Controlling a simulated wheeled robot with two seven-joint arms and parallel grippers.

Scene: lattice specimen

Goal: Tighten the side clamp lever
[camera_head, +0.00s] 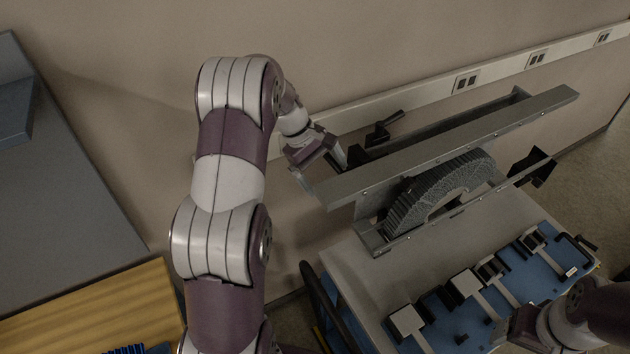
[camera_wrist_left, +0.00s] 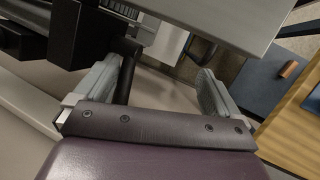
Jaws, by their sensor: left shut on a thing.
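The lattice specimen (camera_head: 435,195), a grey curved honeycomb piece, stands in a metal frame (camera_head: 460,140) with long beams. The black side clamp lever (camera_wrist_left: 127,75) shows as a dark bar between my left fingers in the wrist view, close to the left-hand finger. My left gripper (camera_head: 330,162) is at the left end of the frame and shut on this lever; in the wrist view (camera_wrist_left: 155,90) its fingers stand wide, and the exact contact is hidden. My right gripper (camera_head: 522,325) is partly visible at the lower right, with its fingers unclear.
Another black handle (camera_head: 385,128) sticks up behind the near beam. A black block (camera_head: 533,168) is at the frame's right side. A blue tray (camera_head: 465,320) with several small fixtures lies below the specimen. A yellow wooden surface (camera_head: 95,305) is at lower left. The wall (camera_head: 400,50) is close behind.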

